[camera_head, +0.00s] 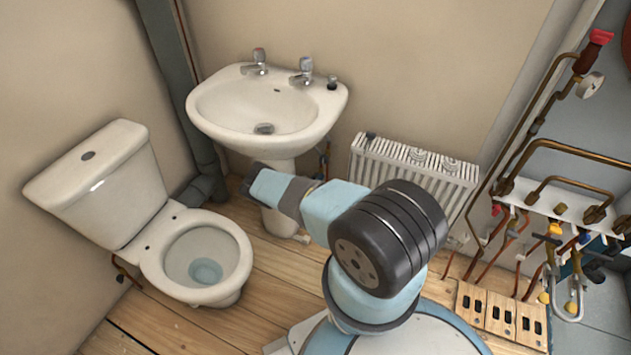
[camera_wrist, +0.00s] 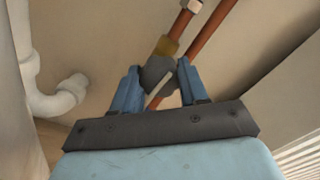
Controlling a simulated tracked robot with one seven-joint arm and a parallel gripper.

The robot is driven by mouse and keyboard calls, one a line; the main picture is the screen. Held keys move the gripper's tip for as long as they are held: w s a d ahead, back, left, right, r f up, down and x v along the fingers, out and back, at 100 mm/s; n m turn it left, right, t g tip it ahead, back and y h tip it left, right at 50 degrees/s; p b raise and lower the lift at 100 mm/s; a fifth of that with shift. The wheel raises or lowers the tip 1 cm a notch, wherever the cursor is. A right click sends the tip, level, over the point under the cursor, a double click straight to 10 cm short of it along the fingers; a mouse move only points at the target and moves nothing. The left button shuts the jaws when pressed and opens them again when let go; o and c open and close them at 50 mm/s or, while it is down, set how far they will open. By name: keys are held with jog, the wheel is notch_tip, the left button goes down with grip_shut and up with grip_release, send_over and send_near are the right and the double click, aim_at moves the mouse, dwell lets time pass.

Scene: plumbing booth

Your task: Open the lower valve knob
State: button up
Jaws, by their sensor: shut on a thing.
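In the wrist view, a dark grey knob (camera_wrist: 153,73) sits below a brass-coloured fitting (camera_wrist: 165,47) on a copper pipe. The two blue fingers of my gripper (camera_wrist: 162,78) are on either side of it, shut on the knob. The fingers and the angle of view hide part of the knob, so how far it is turned cannot be told. In the head view, my arm reaches left towards the sink pedestal (camera_head: 279,208), and the knob cannot be made out there.
A second copper pipe (camera_wrist: 208,30) runs close beside the fitting. A white waste pipe (camera_wrist: 60,98) is at left. The sink (camera_head: 265,105), toilet (camera_head: 195,255) and radiator (camera_head: 415,170) surround my arm. A pipe manifold (camera_head: 560,205) stands at right. Wooden floor shows between.

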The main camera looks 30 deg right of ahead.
jog(key=shift+w+d+r+n, duration=0.1)
jog(key=shift+w+r+n, duration=0.05)
jog(key=shift+n, duration=0.15)
dwell(0.4)
jog(key=o, duration=1.1)
jog(key=shift+c, duration=0.2)
jog(key=v, duration=1.4)
jog(key=shift+f, duration=0.2)
